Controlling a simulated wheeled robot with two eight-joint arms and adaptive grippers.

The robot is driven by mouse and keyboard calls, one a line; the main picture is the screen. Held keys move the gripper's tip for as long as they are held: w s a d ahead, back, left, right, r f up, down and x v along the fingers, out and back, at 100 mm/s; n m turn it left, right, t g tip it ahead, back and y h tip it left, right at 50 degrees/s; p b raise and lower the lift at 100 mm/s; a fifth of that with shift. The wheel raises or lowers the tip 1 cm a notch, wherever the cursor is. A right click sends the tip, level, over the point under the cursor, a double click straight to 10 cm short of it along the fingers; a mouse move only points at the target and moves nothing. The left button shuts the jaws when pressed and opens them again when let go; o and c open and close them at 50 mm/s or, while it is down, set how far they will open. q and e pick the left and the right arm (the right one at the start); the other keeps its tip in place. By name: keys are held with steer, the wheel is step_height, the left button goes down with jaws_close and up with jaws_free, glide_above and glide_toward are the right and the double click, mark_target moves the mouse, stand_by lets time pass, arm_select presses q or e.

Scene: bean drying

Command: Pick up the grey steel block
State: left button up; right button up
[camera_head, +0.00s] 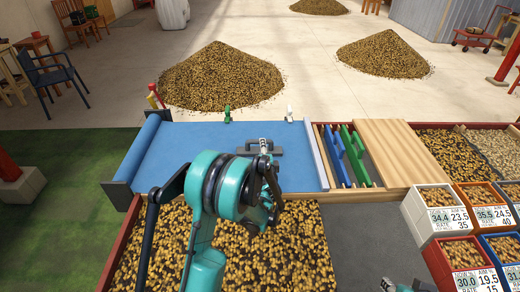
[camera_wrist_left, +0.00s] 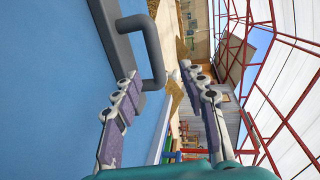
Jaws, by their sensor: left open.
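The grey steel block (camera_head: 243,151) is a dark grey piece with a loop handle, on the blue sheet (camera_head: 185,150) near its middle. My left gripper (camera_head: 265,146) is over it and hides part of it in the head view. In the left wrist view the block (camera_wrist_left: 110,22) is at the upper left, its handle reaching between the open fingers of my left gripper (camera_wrist_left: 160,75). I cannot tell whether the fingers touch the handle. Only a small part of my right gripper (camera_head: 400,286) shows at the bottom edge of the head view, and its jaws are unclear.
Brown beans (camera_head: 290,245) fill the bed in front of the blue sheet. A green rack (camera_head: 354,157) and a wooden board (camera_head: 395,150) stand to the right. Labelled bean boxes (camera_head: 428,212) are at the far right. Small green and white pegs stand along the sheet's far edge.

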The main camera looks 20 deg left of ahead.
mark_target(258, 143)
arm_select(q)
steer(key=b+x, duration=0.1)
steer(key=x, duration=0.3)
steer(key=a+f+b+x, duration=0.1)
steer(key=x, duration=0.2)
steer(key=shift+s+b, duration=0.35)
steer(key=shift+s, duration=0.05)
steer(key=shift+w+a, duration=0.2)
steer(key=shift+w, duration=0.2)
steer(key=shift+r, duration=0.15)
jaws_close()
